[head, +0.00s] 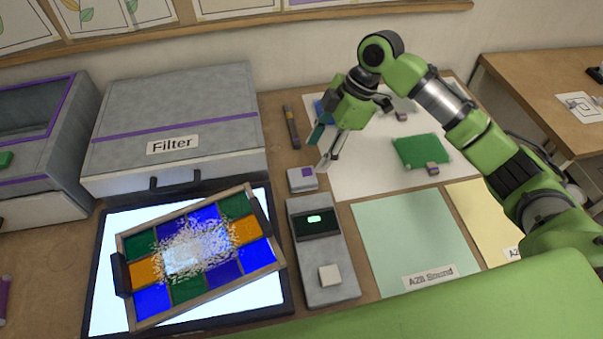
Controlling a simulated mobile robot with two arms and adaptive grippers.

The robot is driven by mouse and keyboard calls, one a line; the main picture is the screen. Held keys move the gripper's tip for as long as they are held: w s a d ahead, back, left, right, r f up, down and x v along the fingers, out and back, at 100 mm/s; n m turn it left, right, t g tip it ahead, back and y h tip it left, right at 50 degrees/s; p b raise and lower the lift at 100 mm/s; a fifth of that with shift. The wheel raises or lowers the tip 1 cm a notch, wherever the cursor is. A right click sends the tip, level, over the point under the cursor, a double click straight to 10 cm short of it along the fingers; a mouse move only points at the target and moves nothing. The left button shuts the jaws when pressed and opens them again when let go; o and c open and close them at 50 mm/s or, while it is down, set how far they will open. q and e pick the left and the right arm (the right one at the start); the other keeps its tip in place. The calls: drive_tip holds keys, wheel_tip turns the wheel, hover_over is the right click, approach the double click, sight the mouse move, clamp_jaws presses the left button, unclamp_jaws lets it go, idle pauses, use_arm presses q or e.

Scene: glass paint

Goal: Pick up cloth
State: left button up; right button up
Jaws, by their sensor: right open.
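A flat green piece (423,150), which looks like a cloth, lies on the white sheet (372,178) right of centre. A small blue piece (322,109) shows partly behind my right gripper; I cannot tell whether it is cloth. My right gripper (326,150) is open and points down over the left edge of the white sheet, left of the green piece and apart from it. My left gripper is not in view.
A framed coloured glass panel (125,247) with white grains lies tilted on a lit panel (110,306). A grey box labelled Filter (215,105) stands behind it. A grey device (337,262) and a small grey block (302,179) stand near the gripper. Green (405,230) and yellow mats lie in front.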

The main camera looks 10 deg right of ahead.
sight(303, 176)
drive_tip(key=x, duration=0.4)
drive_tip(key=shift+w, duration=0.15)
drive_tip(key=shift+a+f+p, duration=0.1)
drive_tip(key=shift+f+p, duration=0.3)
drive_tip(key=shift+f, duration=0.1)
drive_tip(key=p+x, duration=0.1)
drive_tip(key=x, duration=0.3)
drive_tip(key=shift+w+f, duration=0.1)
drive_tip(key=shift+f, duration=0.15)
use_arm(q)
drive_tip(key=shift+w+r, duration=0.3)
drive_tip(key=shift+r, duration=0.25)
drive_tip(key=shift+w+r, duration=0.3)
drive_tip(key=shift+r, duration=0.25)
use_arm(e)
drive_tip(key=shift+f, duration=0.1)
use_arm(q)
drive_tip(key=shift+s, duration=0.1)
use_arm(e)
drive_tip(key=c, duration=0.9)
